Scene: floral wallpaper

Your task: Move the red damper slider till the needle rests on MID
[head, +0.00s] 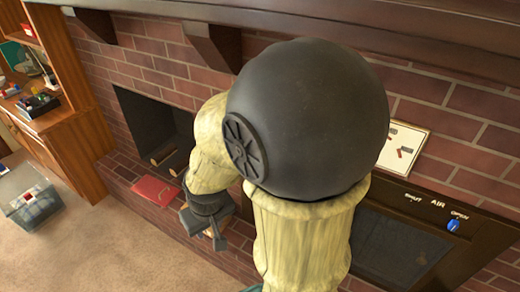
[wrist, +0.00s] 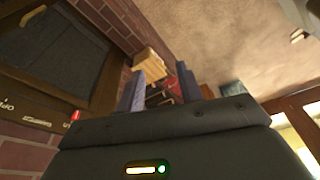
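The red damper slider (wrist: 75,115) shows in the wrist view as a small red knob on a dark panel (wrist: 22,112) lettered DAMPER. It sits near the panel's right end, close to a partly hidden label; the other end's label begins "OPE". I cannot make out a needle or a MID mark in either view. My gripper (wrist: 158,70) is open, with nothing between its fingers, and the slider lies off to its left. In the head view my gripper (head: 207,234) hangs in front of the hearth; the red slider is not visible there.
A stove panel (head: 433,207) marked SHUT, AIR and OPEN carries a blue knob (head: 453,225) at right. A white card (head: 403,148) hangs on the brick wall. A red object (head: 155,190) lies on the hearth near logs. A grey bin (head: 33,205) stands on open carpet at left.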

